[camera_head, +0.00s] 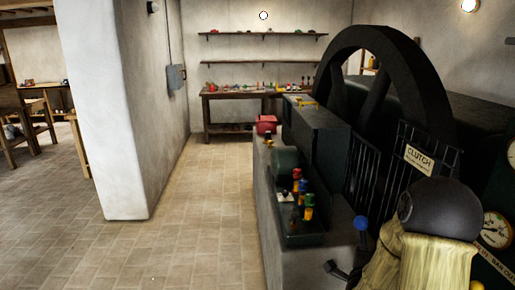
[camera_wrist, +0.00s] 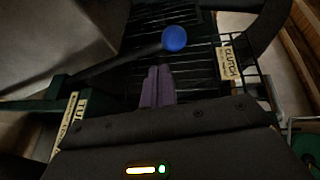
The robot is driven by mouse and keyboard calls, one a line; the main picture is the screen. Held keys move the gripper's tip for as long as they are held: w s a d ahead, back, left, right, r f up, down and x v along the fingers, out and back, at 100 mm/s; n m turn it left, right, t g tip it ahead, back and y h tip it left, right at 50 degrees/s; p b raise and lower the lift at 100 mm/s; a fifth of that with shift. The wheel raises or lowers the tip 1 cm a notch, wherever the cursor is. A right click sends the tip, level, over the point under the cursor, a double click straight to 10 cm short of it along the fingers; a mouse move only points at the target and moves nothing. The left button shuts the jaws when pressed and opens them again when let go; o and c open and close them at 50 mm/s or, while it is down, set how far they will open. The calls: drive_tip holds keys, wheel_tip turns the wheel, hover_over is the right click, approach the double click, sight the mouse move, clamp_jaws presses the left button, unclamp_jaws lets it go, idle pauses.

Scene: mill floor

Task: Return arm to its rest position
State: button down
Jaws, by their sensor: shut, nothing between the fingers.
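My gripper (camera_wrist: 158,72) shows in the wrist view as two purple fingers pressed together, with nothing between them. Beyond the fingertips, up and to the right in the picture, is a blue ball knob (camera_wrist: 174,39) on a dark lever. The knob appears apart from the fingers. The same blue knob (camera_head: 361,223) shows in the head view in front of the machine. My arm, with a black rounded joint and pale yellowish covers, fills the lower right of the head view; my fingers are not visible there.
A large machine with a black flywheel (camera_head: 345,45), a bar guard and a CLUTCH sign (camera_head: 419,159) stands at right. A green tray (camera_head: 301,232) holds several colored-top items. A red bin (camera_head: 266,124) sits farther back. A white pillar (camera_head: 105,110) stands left; the tiled floor (camera_head: 200,220) between is clear.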

drive_tip(key=s+a+r+n+g+y+p, duration=0.1)
drive_tip(key=s+a+n+g+y+p, duration=0.15)
drive_tip(key=s+a+n+g, duration=0.35)
drive_tip(key=s+a+n+g+y+p, duration=0.15)
drive_tip(key=s+a+n+y, duration=0.25)
drive_tip(key=a+n, duration=0.6)
drive_tip(key=s+a+r+n+g+p, duration=0.1)
drive_tip(key=s+r+n+g, duration=0.1)
drive_tip(key=s+n+g, duration=0.2)
drive_tip(key=s+n, duration=0.2)
drive_tip(key=s, duration=0.2)
drive_tip(key=shift+s+a+n+g, duration=0.15)
drive_tip(key=shift+s+n+g, duration=0.15)
drive_tip(key=shift+s+g, duration=0.1)
drive_tip(key=shift+w, duration=0.1)
